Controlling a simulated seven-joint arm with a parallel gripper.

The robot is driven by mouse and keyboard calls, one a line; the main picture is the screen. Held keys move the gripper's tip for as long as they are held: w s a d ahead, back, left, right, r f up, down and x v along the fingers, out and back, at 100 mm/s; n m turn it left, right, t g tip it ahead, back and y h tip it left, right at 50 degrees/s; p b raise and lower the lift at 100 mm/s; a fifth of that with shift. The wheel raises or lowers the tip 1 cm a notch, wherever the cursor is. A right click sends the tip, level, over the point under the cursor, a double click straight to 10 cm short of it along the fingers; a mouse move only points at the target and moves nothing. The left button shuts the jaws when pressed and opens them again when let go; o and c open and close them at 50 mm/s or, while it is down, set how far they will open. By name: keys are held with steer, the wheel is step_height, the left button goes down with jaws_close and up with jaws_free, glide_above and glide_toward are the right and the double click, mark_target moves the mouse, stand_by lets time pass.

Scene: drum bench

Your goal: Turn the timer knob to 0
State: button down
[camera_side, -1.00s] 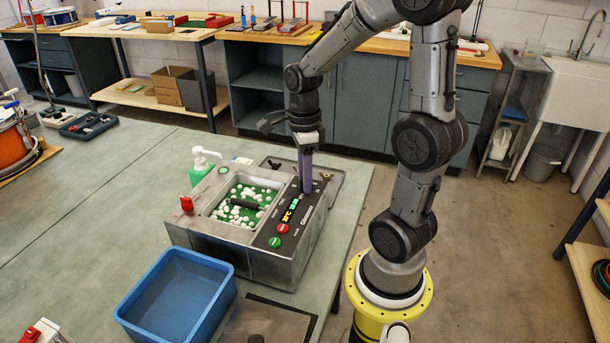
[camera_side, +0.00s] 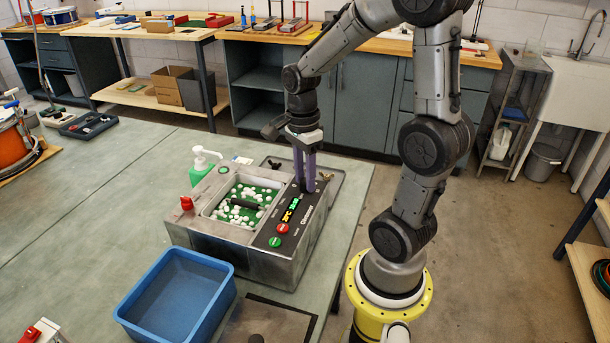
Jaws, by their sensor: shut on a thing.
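The drum machine (camera_side: 236,254) is a grey metal box on the bench with an open window of green liquid and white balls. Its black control panel (camera_side: 283,228) carries a lit display (camera_side: 291,208), a red button (camera_side: 282,228) and a green button (camera_side: 275,242). My gripper (camera_side: 305,188) points down at the far end of this panel, its two purple fingers shut at the spot of the timer knob. The knob itself is hidden between and behind the fingertips, so I cannot read its setting.
A blue bin (camera_side: 176,297) stands in front of the machine.

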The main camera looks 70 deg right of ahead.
steer(key=n, duration=0.4)
steer(key=shift+r+n, duration=0.1)
steer(key=shift+n, duration=0.2)
steer(key=n, duration=0.3)
steer(key=shift+a+n, duration=0.1)
steer(key=shift+n, duration=0.3)
steer(key=n, duration=0.4)
steer(key=shift+h, duration=0.4)
steer(key=n, duration=0.4)
steer(key=shift+s, duration=0.1)
steer(key=n, duration=0.4)
steer(key=shift+n, duration=0.3)
steer(key=n, duration=0.3)
steer(key=shift+n, duration=0.3)
steer(key=n, duration=0.3)
steer(key=shift+n+t, duration=0.3)
steer(key=shift+n, duration=1.8)
